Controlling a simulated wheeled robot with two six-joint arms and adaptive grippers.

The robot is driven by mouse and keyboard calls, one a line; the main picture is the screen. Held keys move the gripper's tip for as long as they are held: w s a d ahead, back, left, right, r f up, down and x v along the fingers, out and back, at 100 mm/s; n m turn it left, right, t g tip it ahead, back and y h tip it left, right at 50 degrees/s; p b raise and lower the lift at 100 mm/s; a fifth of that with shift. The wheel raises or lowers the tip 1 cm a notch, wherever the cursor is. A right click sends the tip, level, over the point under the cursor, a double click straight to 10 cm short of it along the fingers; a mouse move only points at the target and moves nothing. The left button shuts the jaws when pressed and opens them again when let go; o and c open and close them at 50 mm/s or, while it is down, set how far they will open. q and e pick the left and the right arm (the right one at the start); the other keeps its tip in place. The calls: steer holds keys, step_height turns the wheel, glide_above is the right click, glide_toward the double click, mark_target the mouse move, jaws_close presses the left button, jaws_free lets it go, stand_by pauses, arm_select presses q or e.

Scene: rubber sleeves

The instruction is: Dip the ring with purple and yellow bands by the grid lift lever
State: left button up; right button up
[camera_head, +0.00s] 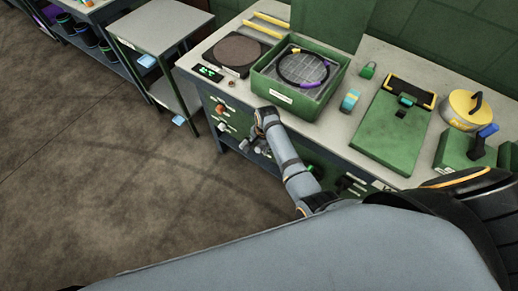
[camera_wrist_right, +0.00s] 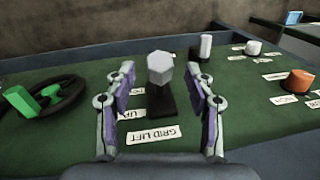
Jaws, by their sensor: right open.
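The dark ring with purple and yellow bands (camera_head: 325,77) lies on a wire grid (camera_head: 300,73) inside the square green tub (camera_head: 284,98) on the bench. I cannot tell how deep the grid sits. The grid lift lever (camera_wrist_right: 160,67) has a grey hexagonal knob on a dark base, above an upside-down "GRID LIFT" label (camera_wrist_right: 152,137). My right gripper (camera_head: 248,147) is at the bench's front panel. In the right wrist view its open fingers (camera_wrist_right: 161,82) stand on either side of the lever, with gaps visible. My left gripper is not in view.
Beside the lever are a black wheel with a green handle (camera_wrist_right: 17,98), a white knob (camera_wrist_right: 205,45) and an orange knob (camera_wrist_right: 297,79).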

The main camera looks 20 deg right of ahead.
mark_target(260, 147)
steer(key=shift+w+a+f, duration=0.1)
steer(key=shift+w+f, duration=0.1)
steer(key=shift+f, duration=1.6)
jaws_close()
